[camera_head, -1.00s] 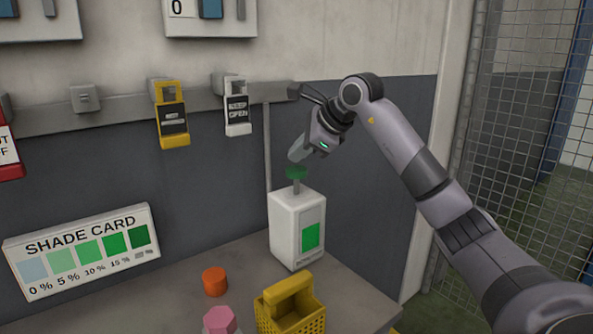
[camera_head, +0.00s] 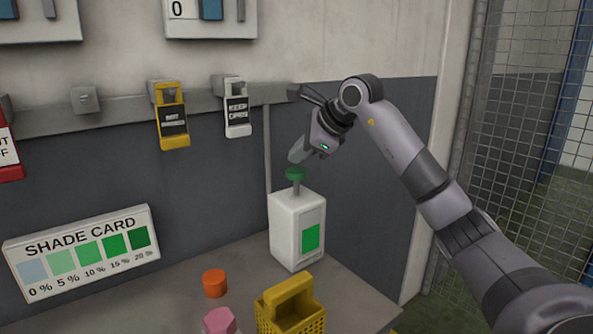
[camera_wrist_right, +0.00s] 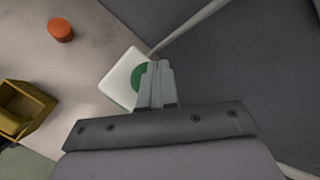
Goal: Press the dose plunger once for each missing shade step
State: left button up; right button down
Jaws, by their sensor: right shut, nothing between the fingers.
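The dose plunger (camera_head: 295,175) is a green cap on a grey stem on top of a white dispenser box (camera_head: 284,228), which has a green patch on its front. My right gripper (camera_head: 297,157) is shut and empty, its fingertips just above the green cap; I cannot tell whether they touch. In the right wrist view the shut fingers (camera_wrist_right: 156,82) partly cover the green cap (camera_wrist_right: 138,78) over the white box. The shade card (camera_head: 83,249) at the left shows patches from pale blue at 0 % to dark green at 20 %. My left gripper is not in view.
A yellow basket (camera_head: 291,305), an orange cap (camera_head: 215,283) and a pink piece (camera_head: 219,320) stand on the grey bench (camera_head: 345,293) in front. A wire mesh fence (camera_head: 520,130) stands at the right.

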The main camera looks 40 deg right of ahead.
aim_at(297, 170)
jog(key=shift+f, duration=0.15)
dwell(0.6)
jog(key=shift+f, duration=0.3)
jog(key=shift+f+b, duration=1)
jog(key=shift+f, duration=0.45)
dwell(1.1)
dwell(0.3)
jog(key=shift+r+p, duration=1.8)
jog(key=shift+p, duration=0.1)
notch_tip(297, 170, up, 3)
jog(key=p, duration=0.3)
jog(key=shift+r, duration=1.05)
